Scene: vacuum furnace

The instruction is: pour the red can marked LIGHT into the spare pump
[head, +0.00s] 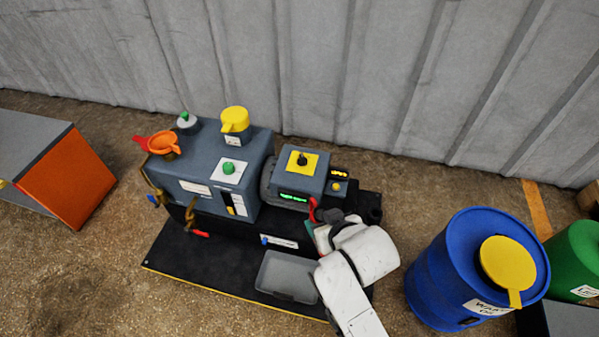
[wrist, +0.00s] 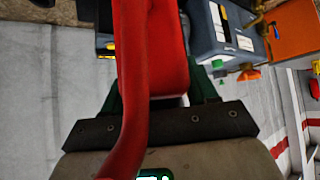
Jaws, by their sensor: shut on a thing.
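My gripper (wrist: 158,98) is shut on the red can (wrist: 152,45), whose long handle runs down the middle of the wrist view. No marking on the can is readable. In the head view only a small red piece of the can (head: 313,208) shows beside my gripper (head: 320,226), mostly hidden by my wrist. The grey-blue pump (head: 185,184) stands on a black base, left of my gripper. An orange funnel (head: 163,143) sits on its left top, apart from the can. The pump also shows in the wrist view (wrist: 221,30), upper right.
The pump top carries a yellow cap (head: 235,119) and a green-topped fitting (head: 187,122). A grey tray (head: 287,276) lies in front. A blue drum (head: 455,275) and a green drum (head: 575,255) stand right. An orange-faced block (head: 70,181) is left. A corrugated wall is behind.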

